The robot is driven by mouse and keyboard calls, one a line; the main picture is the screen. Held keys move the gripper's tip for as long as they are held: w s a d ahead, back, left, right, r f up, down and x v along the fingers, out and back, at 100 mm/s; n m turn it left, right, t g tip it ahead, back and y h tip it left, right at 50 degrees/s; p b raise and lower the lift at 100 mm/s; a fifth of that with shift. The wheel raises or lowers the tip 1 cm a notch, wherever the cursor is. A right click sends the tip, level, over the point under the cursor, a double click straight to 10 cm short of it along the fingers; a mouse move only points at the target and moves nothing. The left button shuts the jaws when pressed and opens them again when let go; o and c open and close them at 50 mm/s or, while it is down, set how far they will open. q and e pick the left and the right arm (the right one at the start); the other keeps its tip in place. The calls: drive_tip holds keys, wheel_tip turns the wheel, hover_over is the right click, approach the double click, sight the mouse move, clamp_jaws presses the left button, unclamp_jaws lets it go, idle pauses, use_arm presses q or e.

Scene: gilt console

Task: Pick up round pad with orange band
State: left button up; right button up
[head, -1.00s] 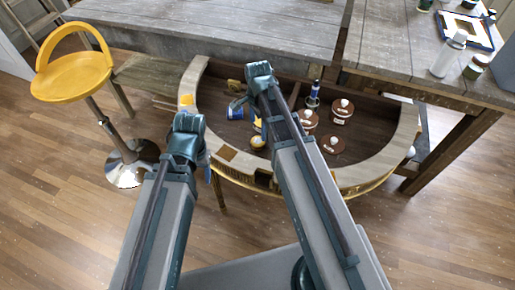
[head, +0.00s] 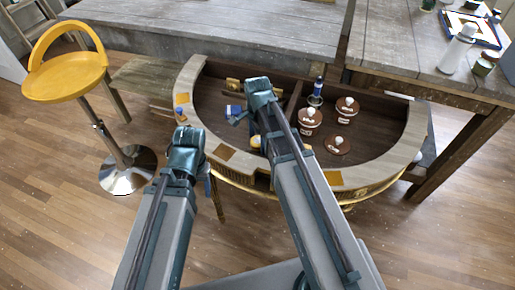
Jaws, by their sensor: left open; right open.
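A small round thing with an orange-yellow edge (head: 255,143) lies in the curved console tray (head: 400,160), just left of my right forearm, which partly hides it. I cannot tell surely that it is the round pad with the orange band. My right gripper (head: 258,86) is open over the tray's middle, beyond that thing, and holds nothing that I can see. My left gripper (head: 187,137) is open by the tray's left front rim, apart from the round thing.
Brown round lids with pale knobs (head: 337,145), a blue bottle (head: 317,88) and a blue-labelled can (head: 234,111) are in the tray. A divider runs across it. A yellow stool (head: 62,77) stands left. A grey table (head: 400,50) stands behind right.

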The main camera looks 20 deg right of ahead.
sight(257, 140)
drive_tip(key=shift+f, duration=0.25)
drive_tip(key=c, duration=1.5)
drive_tip(key=shift+c, duration=0.2)
drive_tip(key=shift+r, duration=0.1)
wheel_tip(257, 140, up, 10)
drive_tip(key=p, duration=1)
drive_tip(key=o, duration=0.8)
drive_tip(key=c, duration=0.5)
